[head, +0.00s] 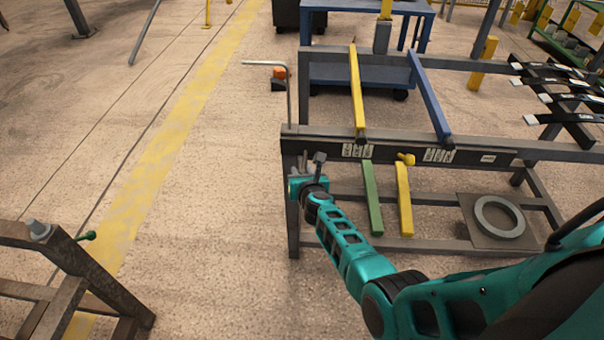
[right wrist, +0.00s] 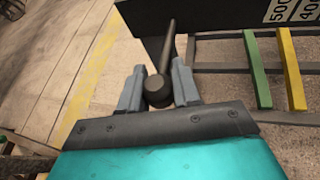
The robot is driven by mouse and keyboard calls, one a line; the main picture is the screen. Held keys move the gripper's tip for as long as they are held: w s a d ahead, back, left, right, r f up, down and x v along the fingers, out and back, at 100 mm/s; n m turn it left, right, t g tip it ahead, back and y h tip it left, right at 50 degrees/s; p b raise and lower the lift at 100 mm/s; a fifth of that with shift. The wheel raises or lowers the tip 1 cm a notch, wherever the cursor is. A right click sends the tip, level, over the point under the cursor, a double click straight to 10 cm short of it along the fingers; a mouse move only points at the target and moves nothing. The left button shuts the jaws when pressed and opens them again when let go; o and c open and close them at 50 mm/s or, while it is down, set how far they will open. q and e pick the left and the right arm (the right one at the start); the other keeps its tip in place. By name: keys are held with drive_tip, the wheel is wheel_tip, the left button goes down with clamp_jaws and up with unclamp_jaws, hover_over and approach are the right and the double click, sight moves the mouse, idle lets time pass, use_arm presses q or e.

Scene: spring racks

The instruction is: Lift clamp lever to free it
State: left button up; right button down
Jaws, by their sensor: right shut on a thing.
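The clamp lever (right wrist: 167,55) shows in the right wrist view as a dark rod ending in a round black knob. It stands in front of the dark rail at the rack's left end. My right gripper (right wrist: 157,80) is shut on the lever, with its two grey fingers on either side of the knob. In the head view my right gripper (head: 314,163) is at the rack's left front corner, just below the long dark rail (head: 470,156). The lever is small and hard to make out there. My left gripper is not in view.
Yellow (head: 356,90) and blue (head: 430,98) bars lie across the rack top. A green bar (head: 372,198) and another yellow bar (head: 404,200) slope below the rail. A round grey ring (head: 480,214) lies low at right. A brown frame (head: 88,272) stands at left; the floor between is clear.

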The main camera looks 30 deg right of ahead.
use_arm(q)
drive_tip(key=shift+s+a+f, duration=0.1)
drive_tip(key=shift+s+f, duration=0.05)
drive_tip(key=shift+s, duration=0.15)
use_arm(e)
drive_tip(key=shift+w+r, duration=0.45)
drive_tip(key=shift+r, duration=0.2)
drive_tip(key=c, duration=1)
unclamp_jaws()
drive_tip(key=shift+s+r, duration=0.1)
drive_tip(key=shift+o, duration=0.9)
drive_tip(key=shift+f, duration=0.25)
drive_tip(key=shift+s, duration=0.15)
